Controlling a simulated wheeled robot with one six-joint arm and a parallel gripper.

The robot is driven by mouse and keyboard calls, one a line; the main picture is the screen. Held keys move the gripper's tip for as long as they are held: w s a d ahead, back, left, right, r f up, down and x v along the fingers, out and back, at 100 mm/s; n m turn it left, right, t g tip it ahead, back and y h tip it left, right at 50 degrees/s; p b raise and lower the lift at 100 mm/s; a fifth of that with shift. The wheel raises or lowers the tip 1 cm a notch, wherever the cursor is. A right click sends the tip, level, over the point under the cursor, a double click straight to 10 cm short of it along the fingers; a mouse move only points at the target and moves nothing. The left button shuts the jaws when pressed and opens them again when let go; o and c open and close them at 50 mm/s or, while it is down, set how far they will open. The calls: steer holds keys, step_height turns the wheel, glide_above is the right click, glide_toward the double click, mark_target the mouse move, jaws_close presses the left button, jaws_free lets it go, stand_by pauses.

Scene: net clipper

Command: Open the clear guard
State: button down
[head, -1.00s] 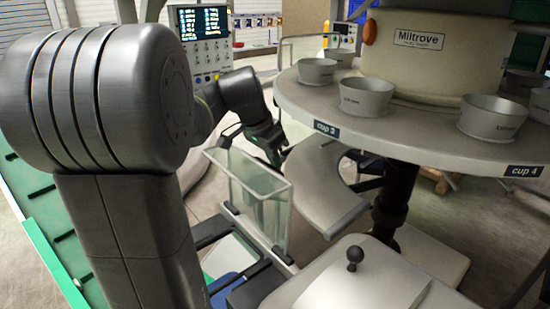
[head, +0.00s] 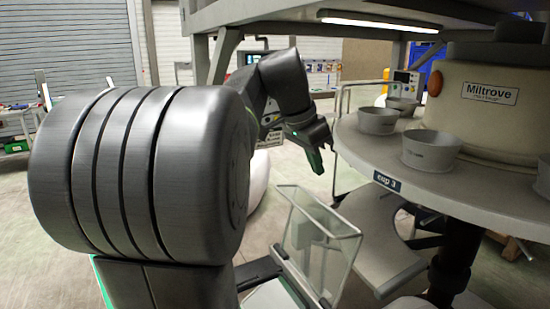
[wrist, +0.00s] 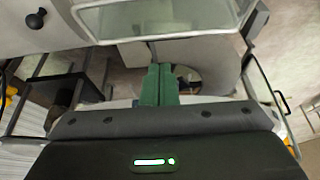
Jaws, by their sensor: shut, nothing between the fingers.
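A clear, open-topped box-like guard with a pale rim (head: 318,236) stands tilted below my gripper in the head view. In the wrist view its rim (wrist: 160,40) crosses the top. A separate clear panel with a dark edge and a black handle (wrist: 283,102) shows at the right of the wrist view; I cannot tell which of the two is the task's guard. My gripper (head: 316,161) is above the box, apart from it and left of the round table. Its green fingertips (wrist: 158,84) are together and empty.
A round table (head: 430,170) with several metal cups and a cream drum (head: 492,95) stands close on the right. A grey frame (head: 330,17) with a light runs overhead. A black knob (wrist: 36,18) on a pale surface shows in the wrist view. Open floor lies to the left.

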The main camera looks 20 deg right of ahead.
glide_toward(324, 208)
steer(key=shift+w+d+f, duration=0.1)
steer(key=shift+d+f, duration=0.8)
steer(key=shift+f, duration=0.25)
steer(key=shift+w+d+f, duration=0.15)
steer(key=shift+d+f, duration=0.75)
steer(key=shift+f, duration=0.25)
